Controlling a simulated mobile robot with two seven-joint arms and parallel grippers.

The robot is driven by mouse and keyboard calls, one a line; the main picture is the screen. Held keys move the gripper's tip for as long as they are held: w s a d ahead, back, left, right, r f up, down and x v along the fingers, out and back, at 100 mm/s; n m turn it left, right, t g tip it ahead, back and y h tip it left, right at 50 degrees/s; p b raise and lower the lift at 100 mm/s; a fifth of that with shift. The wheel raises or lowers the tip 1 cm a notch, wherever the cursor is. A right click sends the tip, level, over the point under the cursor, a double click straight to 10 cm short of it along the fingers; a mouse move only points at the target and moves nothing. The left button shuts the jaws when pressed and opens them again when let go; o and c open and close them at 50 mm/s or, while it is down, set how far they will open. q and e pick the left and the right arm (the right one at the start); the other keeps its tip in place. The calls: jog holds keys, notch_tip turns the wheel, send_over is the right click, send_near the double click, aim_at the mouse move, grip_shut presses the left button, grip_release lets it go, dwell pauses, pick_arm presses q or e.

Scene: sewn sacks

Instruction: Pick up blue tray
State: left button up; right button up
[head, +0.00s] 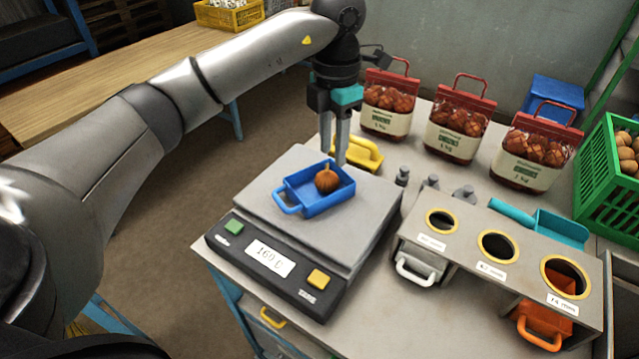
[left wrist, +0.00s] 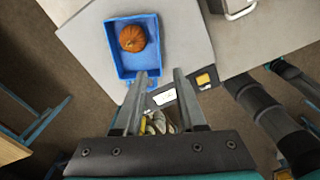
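The blue tray (head: 307,203) sits on the scale's grey plate (head: 370,207) with its loop handle toward the left front. A brown onion (head: 327,180) lies in it. The tray (left wrist: 118,52) and the onion (left wrist: 138,38) also show in the left wrist view. My left gripper (head: 334,154) points down at the tray's far right side, its two fingers apart with nothing between them. In the left wrist view my left gripper (left wrist: 163,73) is open near one edge of the tray. Contact with the tray cannot be told. My right gripper is not in view.
Several small dark-capped weights (head: 432,183) and a yellow scoop-like thing (head: 356,153) stand behind the scale. A sizing stand with round holes (head: 500,245) is at right. Red-topped onion sacks (head: 460,120) line the back. A green crate (head: 612,180) stands far right.

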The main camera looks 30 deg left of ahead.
pick_arm(q)
send_over(328, 197)
notch_tip(328, 197, down, 4)
jog(key=f, duration=0.3)
jog(key=shift+w+d, duration=0.1)
jog(key=shift+d, duration=0.1)
jog(key=shift+f, duration=0.8)
jog(key=f, duration=0.4)
jog(key=shift+a+f, duration=0.25)
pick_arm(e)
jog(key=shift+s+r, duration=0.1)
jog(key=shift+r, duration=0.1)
pick_arm(q)
grip_shut()
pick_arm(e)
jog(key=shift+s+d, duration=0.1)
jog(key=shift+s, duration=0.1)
pick_arm(q)
jog(key=shift+r, duration=0.1)
